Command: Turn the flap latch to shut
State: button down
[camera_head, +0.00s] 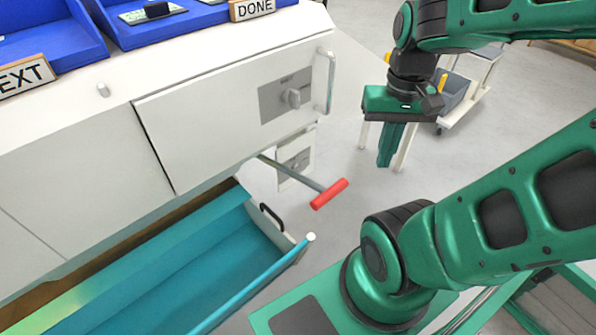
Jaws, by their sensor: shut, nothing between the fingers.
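The flap (200,115) is a white panel in the front of the white cabinet, with dark seams along its left and top edges. The flap latch (292,97) is a light grey turning knob on a grey plate near the flap's right end. Small lettering above the knob is too small to read surely, and I cannot tell the knob's exact setting. A white bar handle (325,82) stands to the right of the latch. My gripper (385,160) hangs fingers down, to the right of the latch and apart from it, shut and empty.
A rod with a red grip (329,193) juts out below the flap. A second knob plate (295,161) sits behind it. A teal trough (200,270) fills the lower left. Blue trays (120,30) stand on the cabinet top. A cart (465,95) stands behind my gripper.

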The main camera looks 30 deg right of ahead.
aim_at(298, 169)
jog(key=z, duration=2.5)
jog(key=k, duration=0.65)
jog(key=u, duration=0.65)
